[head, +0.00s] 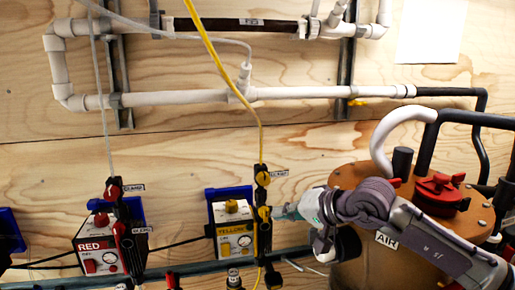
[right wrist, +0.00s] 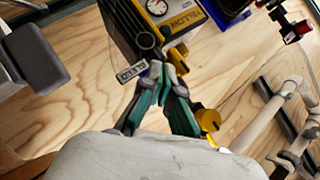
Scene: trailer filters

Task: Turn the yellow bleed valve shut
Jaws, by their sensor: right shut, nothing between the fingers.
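The yellow bleed valve (head: 264,213) is the lower yellow handle on the black upright manifold, beside the yellow gauge box. Whether the tips touch the handle, I cannot tell. My left gripper is out of view.
The yellow clamp valve (head: 262,178) sits just above the bleed valve. The YELLOW gauge box (head: 232,230) is left of it, the RED box (head: 103,248) farther left. A brown tank (head: 350,262) stands at the right. White pipes (head: 180,97) cross the wooden wall.

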